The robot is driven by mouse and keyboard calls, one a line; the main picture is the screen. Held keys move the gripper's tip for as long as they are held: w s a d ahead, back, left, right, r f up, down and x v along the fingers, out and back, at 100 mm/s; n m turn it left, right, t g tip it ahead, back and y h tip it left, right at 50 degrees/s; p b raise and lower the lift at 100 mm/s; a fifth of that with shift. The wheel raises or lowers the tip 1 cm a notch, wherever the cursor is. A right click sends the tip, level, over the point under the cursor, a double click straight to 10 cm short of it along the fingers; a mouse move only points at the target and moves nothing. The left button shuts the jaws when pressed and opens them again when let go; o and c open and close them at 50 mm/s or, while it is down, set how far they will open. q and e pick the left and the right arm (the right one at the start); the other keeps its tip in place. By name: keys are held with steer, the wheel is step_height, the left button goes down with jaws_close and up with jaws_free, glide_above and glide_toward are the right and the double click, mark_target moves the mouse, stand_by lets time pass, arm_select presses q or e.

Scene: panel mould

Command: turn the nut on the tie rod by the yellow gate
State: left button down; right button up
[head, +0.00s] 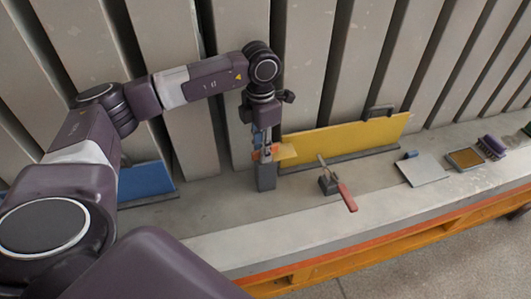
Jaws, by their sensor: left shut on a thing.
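The yellow gate (350,134) stands upright on the grey bench, against the slatted wall. My left gripper (263,153) points down at the gate's left end, over a dark grey block (266,178). It is shut on what I take to be the nut on the tie rod. Nut and rod are too small and too covered by the fingers to make out clearly. A small orange piece (284,151) shows beside the fingertips. My right gripper is not in view.
A blue gate (146,179) stands to the left. A clamp with a red handle (346,196) sits right of the gripper. Further right lie a grey plate (423,170), a yellowish tray (451,158) and a purple brush (492,147). The bench front (230,235) is clear.

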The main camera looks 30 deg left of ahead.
arm_select(q)
steer(key=n, duration=0.2)
steer(key=shift+s+d+f+n, duration=0.1)
steer(key=shift+s+d+n, duration=0.05)
steer(key=shift+n, duration=0.15)
steer(key=c, duration=1.6)
jaws_free()
steer(key=shift+r, duration=0.55)
step_height(320, 180, up, 11)
steer(key=shift+o, duration=0.4)
